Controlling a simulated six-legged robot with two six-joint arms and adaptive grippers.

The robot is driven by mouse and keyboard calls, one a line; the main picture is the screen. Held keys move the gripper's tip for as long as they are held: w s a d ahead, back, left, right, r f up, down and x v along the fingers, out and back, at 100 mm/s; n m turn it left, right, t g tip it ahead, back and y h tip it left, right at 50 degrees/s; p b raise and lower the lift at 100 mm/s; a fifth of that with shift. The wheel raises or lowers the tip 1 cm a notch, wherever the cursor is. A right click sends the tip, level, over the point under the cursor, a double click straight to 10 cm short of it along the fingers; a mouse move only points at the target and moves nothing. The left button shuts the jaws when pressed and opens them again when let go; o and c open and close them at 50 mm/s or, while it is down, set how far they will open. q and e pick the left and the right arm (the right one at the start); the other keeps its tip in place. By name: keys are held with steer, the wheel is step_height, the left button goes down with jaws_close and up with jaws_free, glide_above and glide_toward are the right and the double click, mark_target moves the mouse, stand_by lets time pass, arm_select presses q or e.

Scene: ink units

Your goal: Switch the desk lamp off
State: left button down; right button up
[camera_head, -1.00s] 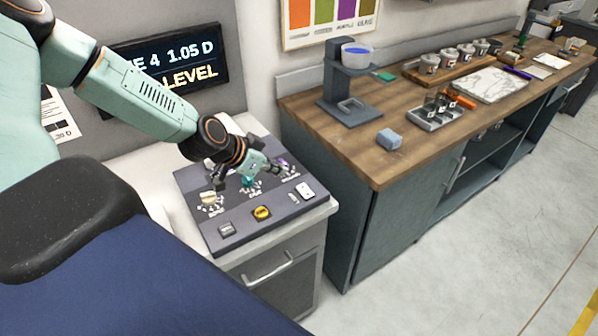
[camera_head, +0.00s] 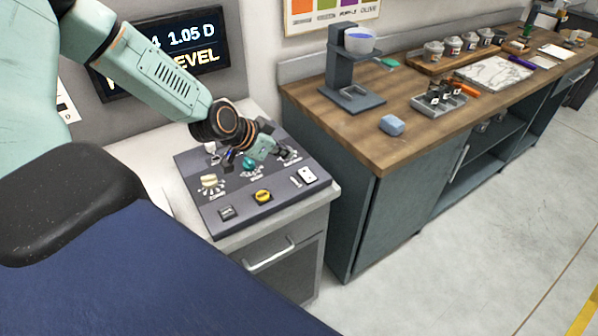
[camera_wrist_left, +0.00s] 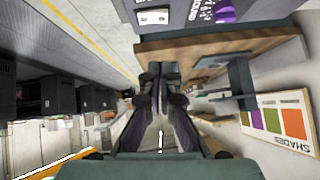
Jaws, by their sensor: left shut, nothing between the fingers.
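No desk lamp can be made out in these views. A dark control panel (camera_head: 236,196) lies on a white cabinet, with a cream knob (camera_head: 209,181), a teal knob (camera_head: 249,163), a yellow round button (camera_head: 263,196), a grey button (camera_head: 227,212) and a white switch (camera_head: 308,175). My left gripper (camera_head: 264,149) is above the panel's back part and hides some of it. In the wrist view its dark fingers (camera_wrist_left: 158,82) are together and empty. The white switch (camera_wrist_left: 153,16) and a purple knob (camera_wrist_left: 225,14) show at that view's top edge. My right gripper is not in view.
A lit display (camera_head: 190,50) is on the wall behind my arm. The floor at right is clear.

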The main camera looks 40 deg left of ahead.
mark_target(308, 170)
arm_select(q)
steer(key=b+x, duration=0.5)
steer(key=shift+a+f, duration=0.15)
steer(key=shift+w+d+f+b, duration=0.3)
steer(key=shift+w+f+b, duration=0.15)
steer(key=shift+b, duration=0.15)
steer(key=f, duration=0.2)
steer(key=w+f, duration=0.1)
steer(key=shift+w+a+f+b, duration=0.1)
steer(key=shift+a+f+b, duration=0.2)
steer(key=shift+f+b, duration=0.1)
steer(key=shift+f, duration=0.25)
steer(key=shift+d+r, duration=0.1)
steer(key=shift+r, duration=0.05)
